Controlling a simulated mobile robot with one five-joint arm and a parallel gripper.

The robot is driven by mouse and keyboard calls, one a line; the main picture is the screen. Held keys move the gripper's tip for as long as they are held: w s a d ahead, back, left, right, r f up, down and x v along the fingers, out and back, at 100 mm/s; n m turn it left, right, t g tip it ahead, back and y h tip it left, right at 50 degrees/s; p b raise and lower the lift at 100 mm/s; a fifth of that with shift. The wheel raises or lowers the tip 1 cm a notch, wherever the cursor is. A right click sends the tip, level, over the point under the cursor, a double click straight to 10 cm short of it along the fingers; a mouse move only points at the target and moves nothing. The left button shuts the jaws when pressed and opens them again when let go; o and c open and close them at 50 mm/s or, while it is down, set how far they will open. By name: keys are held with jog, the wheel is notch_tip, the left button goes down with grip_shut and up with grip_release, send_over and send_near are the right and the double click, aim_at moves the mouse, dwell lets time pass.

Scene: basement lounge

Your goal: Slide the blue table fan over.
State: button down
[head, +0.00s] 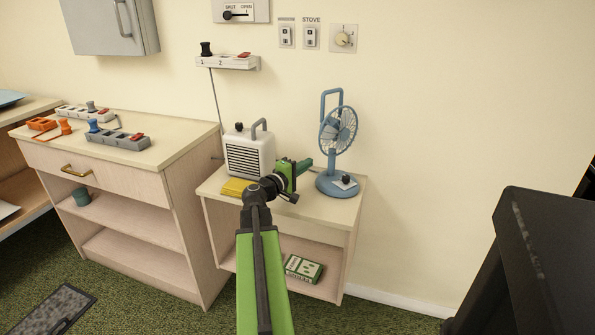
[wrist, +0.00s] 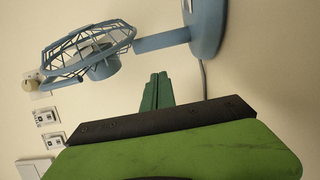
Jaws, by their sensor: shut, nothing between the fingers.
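The blue table fan (head: 338,130) stands upright on the right part of a low wooden side table (head: 308,208). It has a round base, a caged head and a handle loop on top. In the wrist view the fan (wrist: 150,42) appears sideways, with its base at the top right. My gripper (head: 305,166) is shut and empty, just left of the fan's post and base in the head view. In the wrist view its green fingers (wrist: 157,92) are together, below the fan's post. I cannot tell whether they touch the fan.
A white heater (head: 249,153) and a yellow object (head: 236,187) are on the table's left part. A taller cabinet (head: 126,153) with power strips stands left. A black object (head: 545,262) stands right. A cable (wrist: 205,80) runs behind the fan. Little tabletop shows right of the fan.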

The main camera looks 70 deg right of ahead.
aim_at(329, 160)
jog(key=shift+s+d, duration=0.8)
jog(key=shift+s, duration=0.2)
jog(key=shift+s+d, duration=0.8)
jog(key=shift+s, duration=0.2)
jog(key=shift+s+d, duration=0.3)
jog(key=shift+s, duration=0.25)
jog(key=shift+s+d, duration=0.25)
jog(key=shift+s, duration=0.3)
